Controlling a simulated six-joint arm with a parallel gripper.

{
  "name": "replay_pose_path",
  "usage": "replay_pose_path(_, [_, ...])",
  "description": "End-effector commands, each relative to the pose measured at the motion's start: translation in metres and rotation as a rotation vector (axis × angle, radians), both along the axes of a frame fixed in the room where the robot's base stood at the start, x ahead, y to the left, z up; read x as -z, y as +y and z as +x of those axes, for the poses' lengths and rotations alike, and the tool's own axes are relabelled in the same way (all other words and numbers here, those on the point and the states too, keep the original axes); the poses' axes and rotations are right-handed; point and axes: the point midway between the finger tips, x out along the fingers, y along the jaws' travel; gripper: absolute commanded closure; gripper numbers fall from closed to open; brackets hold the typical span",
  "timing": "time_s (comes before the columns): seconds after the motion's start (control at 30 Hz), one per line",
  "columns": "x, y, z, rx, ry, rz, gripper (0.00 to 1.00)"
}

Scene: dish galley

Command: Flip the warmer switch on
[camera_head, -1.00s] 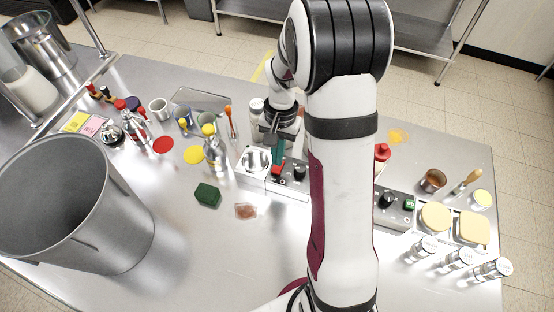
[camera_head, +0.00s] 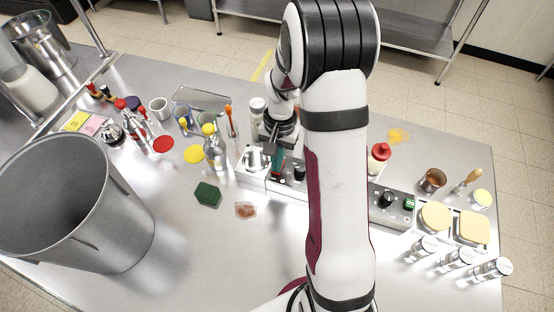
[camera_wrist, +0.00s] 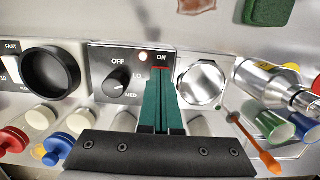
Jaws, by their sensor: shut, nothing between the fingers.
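The warmer's control panel (camera_wrist: 118,62) has a black knob (camera_wrist: 117,78) with OFF, LO and MED marks, and an ON label. A small indicator (camera_wrist: 143,57) beside the label looks pale with a reddish edge. A strip of the red switch (camera_wrist: 160,69) shows below the ON label; my fingers hide the rest, so I cannot tell its position. My gripper (camera_wrist: 161,82) is shut and empty, its green fingertips at the switch; contact is unclear. In the head view the gripper (camera_head: 278,172) reaches down to the front panel of the warmer (camera_head: 250,177).
A round metal part (camera_wrist: 203,84) and a bottle (camera_wrist: 270,80) stand beside the fingers. Another panel with a large black knob (camera_wrist: 50,72) is at left. A green sponge (camera_head: 207,194) lies in front. A big grey bin (camera_head: 85,215) stands at left.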

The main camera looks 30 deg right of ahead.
Motion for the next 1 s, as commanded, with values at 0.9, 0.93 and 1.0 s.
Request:
replay_pose_path(0.9, [-0.067, -0.019, 0.019, -0.003, -0.012, -0.008, 1.0])
replay_pose_path(0.93, [-0.074, -0.019, 0.019, -0.003, -0.011, -0.006, 1.0])
replay_pose_path(1.0, [-0.091, -0.021, 0.021, -0.002, -0.011, -0.007, 1.0])
